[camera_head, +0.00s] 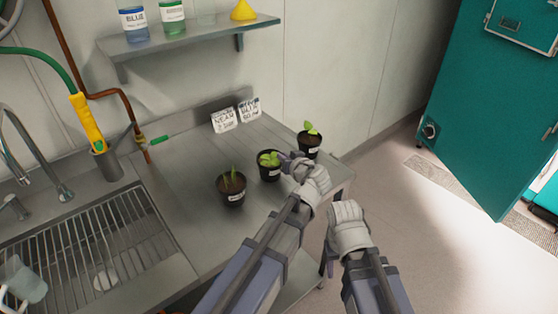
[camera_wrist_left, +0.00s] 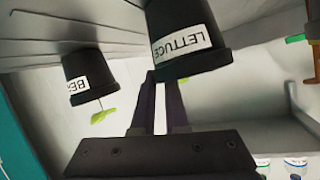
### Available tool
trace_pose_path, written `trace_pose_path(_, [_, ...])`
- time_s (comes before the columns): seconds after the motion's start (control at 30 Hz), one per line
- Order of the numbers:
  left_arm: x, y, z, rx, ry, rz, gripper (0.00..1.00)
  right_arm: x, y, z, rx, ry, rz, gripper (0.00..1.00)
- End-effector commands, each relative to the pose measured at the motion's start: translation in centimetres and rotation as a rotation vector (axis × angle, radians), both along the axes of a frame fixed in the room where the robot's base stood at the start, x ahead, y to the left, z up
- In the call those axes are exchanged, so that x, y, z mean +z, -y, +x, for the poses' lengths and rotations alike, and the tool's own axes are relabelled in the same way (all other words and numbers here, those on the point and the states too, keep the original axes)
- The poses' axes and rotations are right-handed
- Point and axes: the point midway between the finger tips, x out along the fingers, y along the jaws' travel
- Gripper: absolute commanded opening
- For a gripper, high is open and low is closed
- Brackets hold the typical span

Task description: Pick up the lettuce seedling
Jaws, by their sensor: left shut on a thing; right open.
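The lettuce seedling (camera_head: 269,158) is a green leafy plant in a small black pot, the middle one of three pots on the metal bench. Its white label reads LETTUCE on the pot (camera_wrist_left: 188,62) in the left wrist view, which is upside down. My left gripper (camera_head: 287,161) is shut at the right side of this pot; its fingers (camera_wrist_left: 168,88) meet the pot's rim in the wrist view. The pot looks upright; I cannot tell whether it is clear of the bench. My right gripper (camera_head: 328,260) is open, low beside the bench's front right edge.
A second potted seedling (camera_head: 231,187) stands to the left, a third (camera_head: 310,143) to the right near the bench edge; the third's label (camera_wrist_left: 77,86) starts with BE. A sink rack (camera_head: 90,250) is at left, a shelf (camera_head: 190,38) above.

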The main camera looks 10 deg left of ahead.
Motion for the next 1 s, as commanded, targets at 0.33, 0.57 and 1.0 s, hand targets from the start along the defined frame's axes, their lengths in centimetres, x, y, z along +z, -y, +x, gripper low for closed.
trace_pose_path(0.33, [3.5, 0.0, 0.0, -0.001, 0.001, 0.002, 0.0, 3.5, 0.0, 0.0, 0.0, 0.0, 0.0, 0.5])
trace_pose_path(0.57, [7.2, 0.0, 0.0, -0.001, 0.001, 0.003, 0.0, 7.1, 0.0, 0.0, 0.0, 0.0, 0.0, 0.5])
trace_pose_path(1.0, [10.0, 0.0, 0.0, -0.002, 0.001, 0.004, 0.0, 10.0, 0.0, 0.0, 0.0, 0.0, 0.0, 0.5])
